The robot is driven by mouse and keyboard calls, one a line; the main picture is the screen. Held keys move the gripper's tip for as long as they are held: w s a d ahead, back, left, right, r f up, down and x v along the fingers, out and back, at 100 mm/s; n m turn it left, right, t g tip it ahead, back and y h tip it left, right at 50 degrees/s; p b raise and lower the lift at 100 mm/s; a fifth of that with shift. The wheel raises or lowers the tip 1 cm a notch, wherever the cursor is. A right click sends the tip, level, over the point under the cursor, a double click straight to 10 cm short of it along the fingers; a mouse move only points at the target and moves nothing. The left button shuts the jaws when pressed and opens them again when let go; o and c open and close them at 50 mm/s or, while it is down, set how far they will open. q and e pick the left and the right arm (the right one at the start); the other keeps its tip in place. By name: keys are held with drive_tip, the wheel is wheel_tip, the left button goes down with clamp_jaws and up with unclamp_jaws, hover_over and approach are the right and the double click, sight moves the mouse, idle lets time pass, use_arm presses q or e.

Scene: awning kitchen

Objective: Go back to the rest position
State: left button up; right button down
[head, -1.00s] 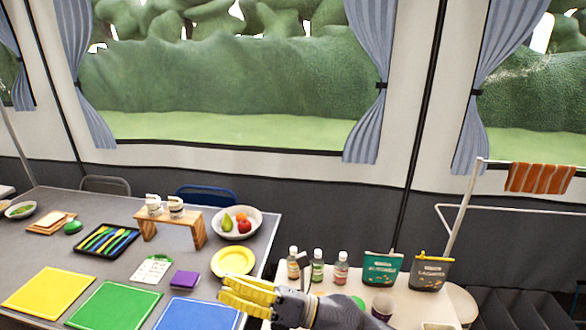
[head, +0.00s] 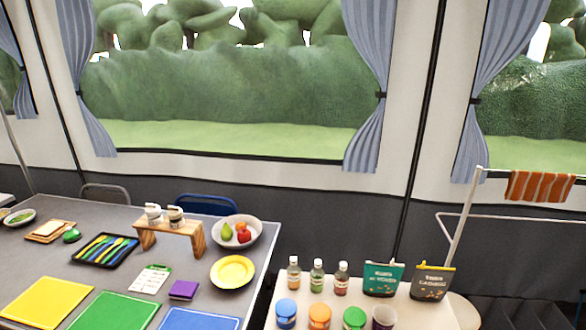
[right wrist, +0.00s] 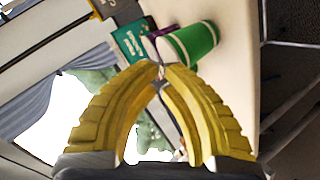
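My right gripper (right wrist: 161,70) shows only in the right wrist view. Its two yellow fingers arch inward and their tips come together, with nothing visible between them. The view is tilted, with a green cylindrical container (right wrist: 195,42) and a teal packet (right wrist: 130,40) beyond the fingertips. No gripper shows in the head view, and my left gripper is in neither current view.
In the head view, a white side table (head: 430,312) holds bottles (head: 317,277), lidded jars (head: 319,316) and packets (head: 382,279). The grey table (head: 75,259) at left holds boards, a yellow plate (head: 232,271), a fruit bowl (head: 254,226) and a wooden stand (head: 169,232).

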drive_tip(key=s+d+f+m+g+h, duration=0.1)
drive_tip(key=s+d+f+g, duration=0.25)
drive_tip(key=s, duration=0.35)
drive_tip(key=s+d+f+m+g, duration=0.1)
drive_tip(key=s+d+f+g, duration=0.15)
drive_tip(key=s+f, duration=0.35)
drive_tip(key=s+a+f+g+y, duration=0.1)
drive_tip(key=s+a+f, duration=0.15)
drive_tip(key=f, duration=1.25)
drive_tip(key=s+a+f+g+y, duration=0.1)
drive_tip(key=a+f+y, duration=0.15)
drive_tip(key=f, duration=1.25)
drive_tip(key=s+f+m+g, duration=0.3)
drive_tip(key=s+f, duration=1.6)
drive_tip(key=s, duration=0.2)
drive_tip(key=shift+s+f+m+y, duration=0.25)
drive_tip(key=shift+f+m+y, duration=0.05)
drive_tip(key=shift+f+y, duration=0.05)
